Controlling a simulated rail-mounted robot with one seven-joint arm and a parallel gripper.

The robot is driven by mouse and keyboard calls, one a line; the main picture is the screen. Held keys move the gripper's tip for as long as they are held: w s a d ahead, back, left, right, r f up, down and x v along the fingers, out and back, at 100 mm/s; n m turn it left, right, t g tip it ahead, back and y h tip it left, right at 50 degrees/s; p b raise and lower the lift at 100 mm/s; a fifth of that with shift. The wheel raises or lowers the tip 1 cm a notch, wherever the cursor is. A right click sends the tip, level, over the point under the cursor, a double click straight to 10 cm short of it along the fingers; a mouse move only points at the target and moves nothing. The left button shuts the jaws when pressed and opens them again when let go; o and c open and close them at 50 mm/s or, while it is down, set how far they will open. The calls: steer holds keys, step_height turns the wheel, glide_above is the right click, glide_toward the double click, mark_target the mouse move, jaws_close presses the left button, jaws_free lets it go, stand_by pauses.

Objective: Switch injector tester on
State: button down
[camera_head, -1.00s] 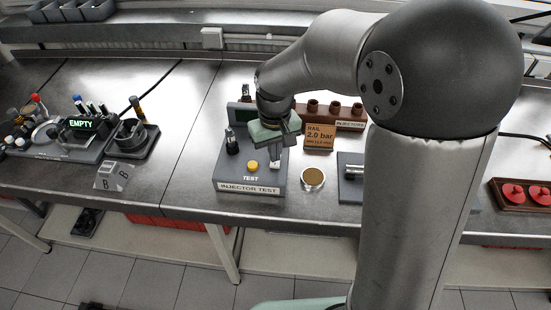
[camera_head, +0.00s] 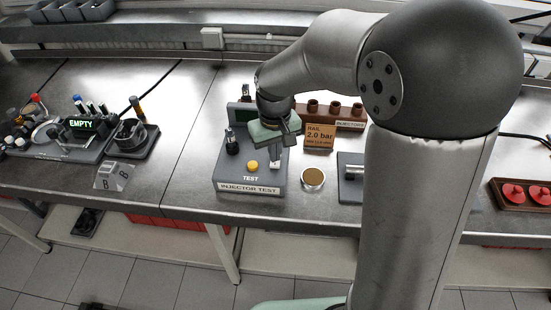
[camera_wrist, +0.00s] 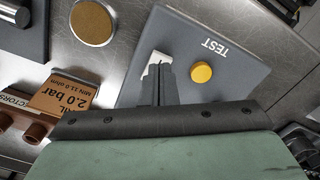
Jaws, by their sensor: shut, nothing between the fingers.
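The injector tester (camera_head: 233,180) is a grey box on the bench, with an INJECTOR TEST label on its front. A yellow button (camera_head: 252,166) marked TEST sits on its top, and it also shows in the wrist view (camera_wrist: 201,72). A pale switch lever (camera_wrist: 157,60) stands on the tester beside the button in the wrist view. My gripper (camera_wrist: 158,78) is shut and empty, its fingertips right at the lever; I cannot tell if they touch it. In the head view my gripper (camera_head: 276,150) hangs over the tester's right part and hides some of it.
A RAIL 2.0 bar sign (camera_head: 319,137) and a brown injector rack (camera_head: 346,117) stand behind and right. A round brown-topped dish (camera_head: 312,178) and a dark grey block (camera_head: 351,184) lie to the right. A dark injector (camera_head: 232,143) stands upright on the tester's left.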

steer(key=shift+f+b, duration=0.7)
steer(key=shift+f, duration=0.2)
stand_by(0.5)
steer(key=shift+r, duration=0.15)
steer(key=shift+r+p, duration=2.6)
steer(key=shift+r, duration=0.85)
steer(key=shift+f, duration=0.1)
steer(key=s+d+r+m, duration=0.1)
steer(key=s+d+m, duration=0.1)
steer(key=s+d, duration=0.4)
steer(key=s+d+r+m+t, duration=0.1)
steer(key=s+d, duration=0.5)
steer(key=s, duration=0.7)
steer(key=shift+d+r+m, duration=0.2)
steer(key=shift+d+m, duration=0.2)
steer(key=shift+m, duration=0.3)
